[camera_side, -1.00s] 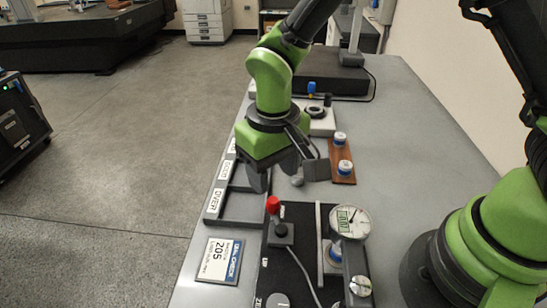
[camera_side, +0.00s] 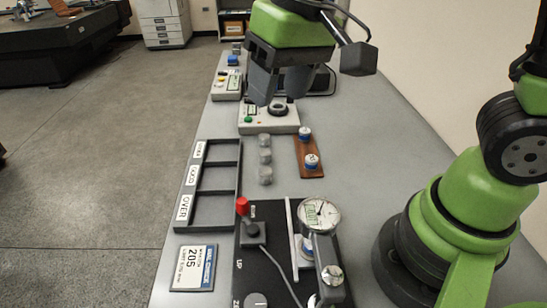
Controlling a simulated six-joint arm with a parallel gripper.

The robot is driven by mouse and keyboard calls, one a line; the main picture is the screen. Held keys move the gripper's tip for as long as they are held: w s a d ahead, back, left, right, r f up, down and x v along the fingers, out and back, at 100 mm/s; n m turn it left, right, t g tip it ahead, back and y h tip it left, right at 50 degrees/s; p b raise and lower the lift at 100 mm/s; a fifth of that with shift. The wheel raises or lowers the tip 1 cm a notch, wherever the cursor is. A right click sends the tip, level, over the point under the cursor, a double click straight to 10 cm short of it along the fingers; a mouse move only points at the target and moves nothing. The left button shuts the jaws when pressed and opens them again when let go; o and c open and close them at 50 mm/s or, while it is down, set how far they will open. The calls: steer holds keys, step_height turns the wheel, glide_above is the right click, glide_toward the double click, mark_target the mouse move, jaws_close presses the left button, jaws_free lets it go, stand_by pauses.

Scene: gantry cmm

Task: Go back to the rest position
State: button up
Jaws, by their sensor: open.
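My gripper (camera_side: 276,88) hangs from my green wrist at the top middle of the side view.
A brown wooden block (camera_side: 301,157) holds two blue-and-white pieces. A dial gauge (camera_side: 318,216) stands on a black base near a red-knobbed lever (camera_side: 242,206).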

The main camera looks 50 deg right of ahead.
steer(key=s+d+r+m+t, duration=0.1)
steer(key=s+d+r+t, duration=0.1)
steer(key=s, duration=0.3)
steer(key=s+d+r+m+t, duration=0.1)
steer(key=s+d+r+t, duration=0.1)
steer(key=s, duration=0.4)
step_height(320, 180, up, 2)
steer(key=shift+s+d+r+t+y, duration=0.15)
steer(key=shift+d+t+y, duration=0.2)
steer(key=shift+d, duration=0.45)
